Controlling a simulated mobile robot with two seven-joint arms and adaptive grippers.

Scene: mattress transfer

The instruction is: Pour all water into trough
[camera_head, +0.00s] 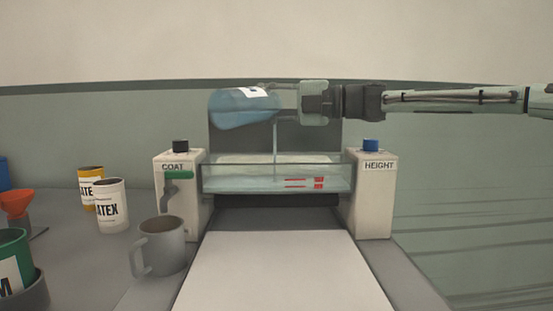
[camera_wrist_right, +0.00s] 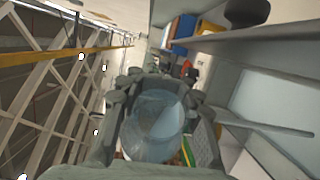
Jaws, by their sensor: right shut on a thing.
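My right gripper (camera_head: 288,98) comes in from the right in the head view and is shut on a translucent blue pitcher (camera_head: 242,108). The pitcher is tipped nearly on its side above the trough, with a white label on its upper side. A thin stream of water (camera_head: 275,137) falls into the clear trough (camera_head: 230,179). The trough spans between two white posts and holds some water, with red marks on its front. In the right wrist view the clear pitcher (camera_wrist_right: 153,128) sits between the gripper fingers. My left gripper is not in view.
The left post (camera_head: 183,203) reads COAT and has a green-handled tap. The right post (camera_head: 376,200) reads HEIGHT with a blue knob. A grey mug (camera_head: 164,249) stands in front of the tap. Paint cans (camera_head: 110,207) and an orange funnel (camera_head: 16,203) are left. A white sheet (camera_head: 280,270) lies in front.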

